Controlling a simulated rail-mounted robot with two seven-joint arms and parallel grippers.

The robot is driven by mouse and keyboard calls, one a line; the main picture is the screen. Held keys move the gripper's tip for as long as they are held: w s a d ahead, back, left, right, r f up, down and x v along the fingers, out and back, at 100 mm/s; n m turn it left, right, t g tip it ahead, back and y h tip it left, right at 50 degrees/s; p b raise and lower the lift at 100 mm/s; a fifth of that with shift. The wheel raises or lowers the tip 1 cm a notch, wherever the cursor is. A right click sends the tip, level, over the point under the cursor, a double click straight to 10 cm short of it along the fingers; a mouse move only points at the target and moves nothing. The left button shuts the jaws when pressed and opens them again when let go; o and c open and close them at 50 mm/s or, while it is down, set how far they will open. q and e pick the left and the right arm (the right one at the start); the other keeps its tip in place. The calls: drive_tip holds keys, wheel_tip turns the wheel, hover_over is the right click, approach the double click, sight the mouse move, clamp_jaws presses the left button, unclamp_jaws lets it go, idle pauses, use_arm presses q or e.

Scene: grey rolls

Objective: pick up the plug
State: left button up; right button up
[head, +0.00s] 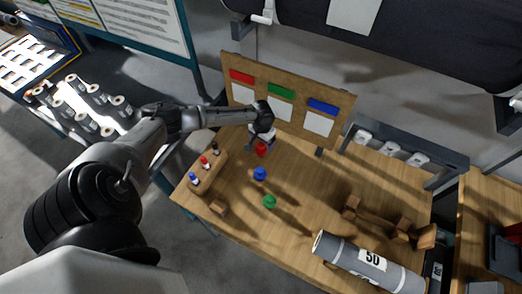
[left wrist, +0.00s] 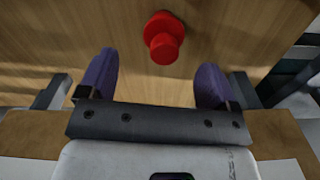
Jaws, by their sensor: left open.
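A red plug (head: 261,150) stands on the wooden table (head: 310,180), under my left gripper (head: 260,142). A blue plug (head: 260,174) and a green plug (head: 269,201) stand on the table nearer the front. In the left wrist view the red plug (left wrist: 163,40) lies beyond the fingertips, roughly centred between the two purple fingers of my left gripper (left wrist: 155,68). The fingers are wide apart and nothing is between them. The blue and green plugs are outside the left wrist view. My right gripper is not in view.
A wooden block (head: 205,170) with several small coloured pieces stands left of the plugs. An upright board (head: 290,100) with red, green and blue labels stands behind my gripper. A grey roll (head: 370,265) and a wooden stand (head: 385,220) occupy the right side.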

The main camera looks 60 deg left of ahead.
sight(261, 144)
use_arm(q)
drive_tip(key=shift+s+a+f, duration=0.1)
drive_tip(key=shift+a+f, duration=0.05)
drive_tip(key=shift+f, duration=1.2)
drive_tip(key=shift+a+f, duration=0.1)
drive_tip(key=shift+f, duration=1.25)
drive_tip(key=c, duration=1)
drive_tip(key=shift+r, duration=0.1)
